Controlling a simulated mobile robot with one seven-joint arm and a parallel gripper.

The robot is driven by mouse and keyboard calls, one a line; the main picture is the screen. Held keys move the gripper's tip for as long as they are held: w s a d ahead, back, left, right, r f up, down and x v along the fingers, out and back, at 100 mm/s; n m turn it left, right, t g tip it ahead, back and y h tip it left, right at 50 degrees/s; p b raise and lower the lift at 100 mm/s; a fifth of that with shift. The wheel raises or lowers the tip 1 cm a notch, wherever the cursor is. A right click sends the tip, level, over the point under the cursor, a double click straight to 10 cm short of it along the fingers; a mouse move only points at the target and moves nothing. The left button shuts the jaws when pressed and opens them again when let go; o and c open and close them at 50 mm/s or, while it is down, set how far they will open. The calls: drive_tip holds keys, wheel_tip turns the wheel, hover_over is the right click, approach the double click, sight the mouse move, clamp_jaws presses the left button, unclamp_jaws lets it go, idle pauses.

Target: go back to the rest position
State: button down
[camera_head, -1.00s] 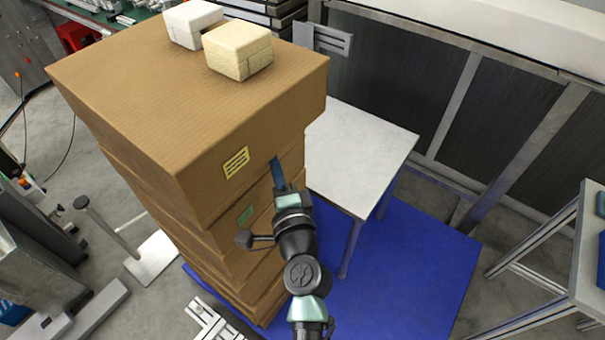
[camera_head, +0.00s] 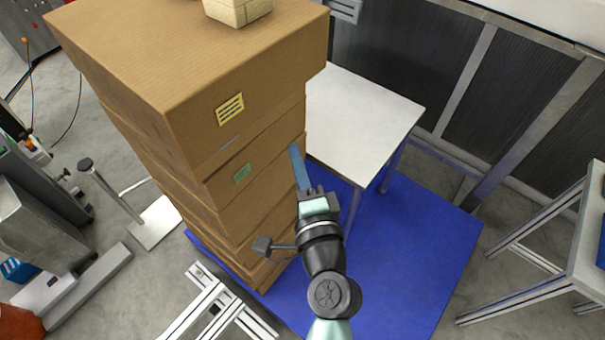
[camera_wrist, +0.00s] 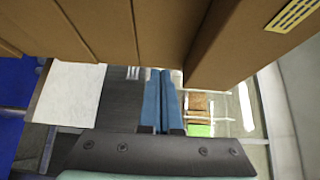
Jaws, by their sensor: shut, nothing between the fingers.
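My gripper (camera_head: 297,167) is in the middle of the head view, in front of the right side of the box stack. Its blue fingers lie together and hold nothing. In the wrist view the shut fingers (camera_wrist: 161,100) point towards the brown cardboard, which fills the top of the picture. I cannot tell how wide the gap between the fingers and the boxes is. No object of the task other than my gripper is named.
A tall stack of cardboard boxes (camera_head: 190,75) stands left of my gripper, with a cream block (camera_head: 238,10) on top. A white table (camera_head: 360,115) stands behind on a blue mat (camera_head: 425,240). A metal frame (camera_head: 215,305) lies at front left; another table (camera_head: 590,245) is at right.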

wheel_tip(320, 180, up, 24)
drive_tip(key=n+t, duration=0.4)
drive_tip(key=n, duration=0.6)
drive_tip(key=s+d+r+n+t+h, duration=0.1)
drive_tip(key=s+r+t, duration=0.1)
drive_tip(key=r, duration=0.5)
drive_tip(key=s+d+r+n+t+h, duration=0.1)
drive_tip(key=s+r+n+t+h, duration=0.1)
drive_tip(key=s+r, duration=0.3)
drive_tip(key=s+d+r+n+t+h, duration=0.1)
drive_tip(key=s+r, duration=0.3)
drive_tip(key=r, duration=0.7)
drive_tip(key=shift+r+n+t+h, duration=0.2)
drive_tip(key=shift+n+t+h, duration=0.2)
drive_tip(key=shift+t+h, duration=0.1)
